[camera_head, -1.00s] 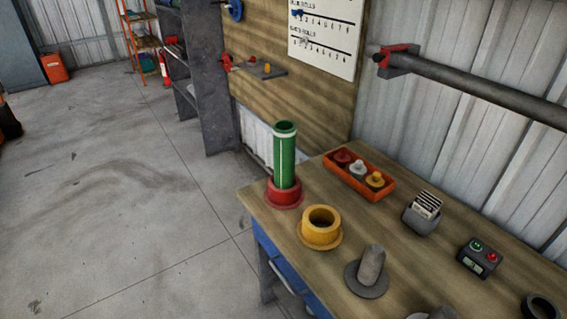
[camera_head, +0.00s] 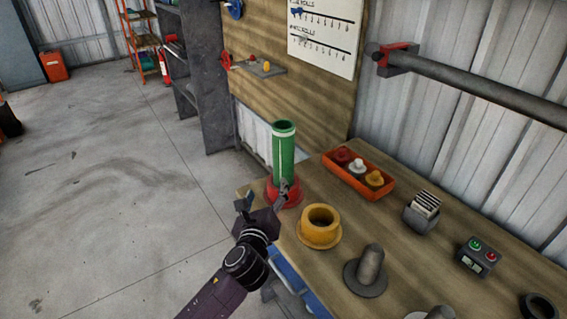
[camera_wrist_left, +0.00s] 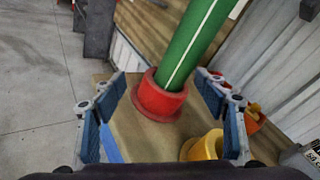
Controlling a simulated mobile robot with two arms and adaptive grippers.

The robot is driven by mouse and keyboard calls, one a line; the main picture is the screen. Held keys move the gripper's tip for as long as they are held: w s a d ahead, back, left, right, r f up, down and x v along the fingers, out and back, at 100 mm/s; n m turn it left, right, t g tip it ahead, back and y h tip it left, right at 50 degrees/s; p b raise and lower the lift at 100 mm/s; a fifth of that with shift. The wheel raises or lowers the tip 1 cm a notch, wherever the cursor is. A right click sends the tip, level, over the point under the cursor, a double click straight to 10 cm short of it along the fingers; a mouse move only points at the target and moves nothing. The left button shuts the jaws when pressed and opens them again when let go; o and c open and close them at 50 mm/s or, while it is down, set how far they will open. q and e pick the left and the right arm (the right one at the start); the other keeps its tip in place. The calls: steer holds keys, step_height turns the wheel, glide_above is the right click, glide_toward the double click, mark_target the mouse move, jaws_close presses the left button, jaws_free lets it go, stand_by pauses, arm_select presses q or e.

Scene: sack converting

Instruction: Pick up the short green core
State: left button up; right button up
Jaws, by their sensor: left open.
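The green core (camera_head: 284,150) is a hollow green tube with a pale stripe. In the left wrist view the green core (camera_wrist_left: 193,45) rises from the red holder (camera_wrist_left: 160,97). My left gripper (camera_head: 264,192) is open, in front of the red holder in the head view. In the wrist view its fingers stand apart on either side of the holder, with nothing held between them. My right gripper is not in view.
A yellow flanged ring (camera_head: 320,226) stands close to the right of the red holder. A grey peg on a base (camera_head: 368,270), an orange tray (camera_head: 358,176) of small knobs, a card holder (camera_head: 423,212) and a button box (camera_head: 478,258) are also on the wooden table.

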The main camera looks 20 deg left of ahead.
mark_target(282, 160)
arm_select(q)
steer(key=w+r+m, duration=0.1)
steer(key=m, duration=0.1)
steer(key=w+d+r+m+t, duration=0.1)
steer(key=m, duration=0.1)
steer(key=w+r+m+h, duration=0.1)
steer(key=w+r+m, duration=0.1)
steer(key=shift+d+t, duration=0.4)
steer(key=shift+w+r, duration=0.2)
steer(key=shift+w, duration=0.05)
steer(key=shift+w+a+f, duration=0.1)
steer(key=shift+w+a, duration=0.1)
steer(key=shift+w, duration=1.65)
steer(key=shift+w+a+f, duration=0.1)
steer(key=shift+w+a, duration=0.05)
steer(key=shift+w, duration=1.7)
steer(key=shift+r, duration=0.1)
steer(key=c, duration=1.5)
steer(key=shift+c, duration=0.5)
steer(key=shift+r, duration=0.15)
